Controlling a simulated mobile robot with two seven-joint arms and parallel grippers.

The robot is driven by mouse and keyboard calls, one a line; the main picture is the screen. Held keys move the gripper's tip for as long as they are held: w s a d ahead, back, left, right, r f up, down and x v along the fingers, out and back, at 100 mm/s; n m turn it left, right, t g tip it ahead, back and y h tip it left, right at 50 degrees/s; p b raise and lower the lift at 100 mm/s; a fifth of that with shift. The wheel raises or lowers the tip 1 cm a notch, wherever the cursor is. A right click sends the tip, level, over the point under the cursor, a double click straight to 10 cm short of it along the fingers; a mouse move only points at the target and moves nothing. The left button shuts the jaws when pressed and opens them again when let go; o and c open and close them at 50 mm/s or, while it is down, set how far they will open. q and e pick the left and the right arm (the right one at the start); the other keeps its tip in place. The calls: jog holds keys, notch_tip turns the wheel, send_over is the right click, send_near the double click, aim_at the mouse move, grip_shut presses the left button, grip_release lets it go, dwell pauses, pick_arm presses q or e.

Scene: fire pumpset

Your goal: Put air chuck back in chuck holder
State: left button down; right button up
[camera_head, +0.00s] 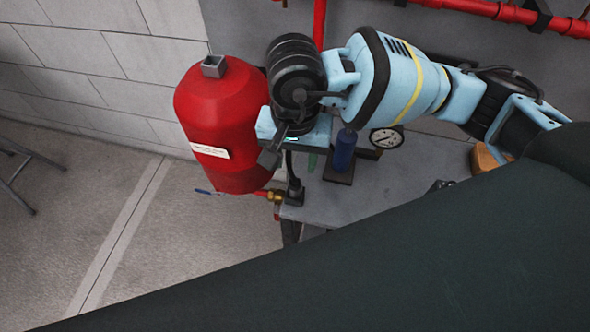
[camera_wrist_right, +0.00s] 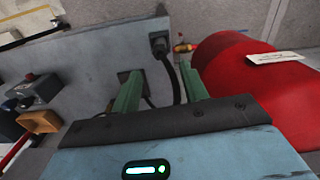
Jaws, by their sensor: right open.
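My right gripper (camera_head: 303,158) is over the left end of the grey bench, beside the red tank. In the wrist view its two green fingers (camera_wrist_right: 160,72) are spread apart with nothing gripped. A black fitting with a black hose (camera_wrist_right: 158,44) stands at the bench edge beyond the fingertips; it also shows in the head view (camera_head: 294,190). It may be the air chuck in its holder, but I cannot tell for sure. The hose curves down between the fingers. A dark square plate (camera_wrist_right: 124,76) lies by the left finger. My left gripper is not in view.
The red tank (camera_head: 222,120) stands close left of the gripper, with a brass valve (camera_head: 274,196) low beside it. A blue cylinder (camera_head: 345,150), a round gauge (camera_head: 386,138) and an orange block (camera_head: 487,158) are on the bench (camera_head: 335,205). Red pipes (camera_head: 500,12) run along the wall.

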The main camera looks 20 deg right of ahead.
jog(key=shift+r, duration=1.3)
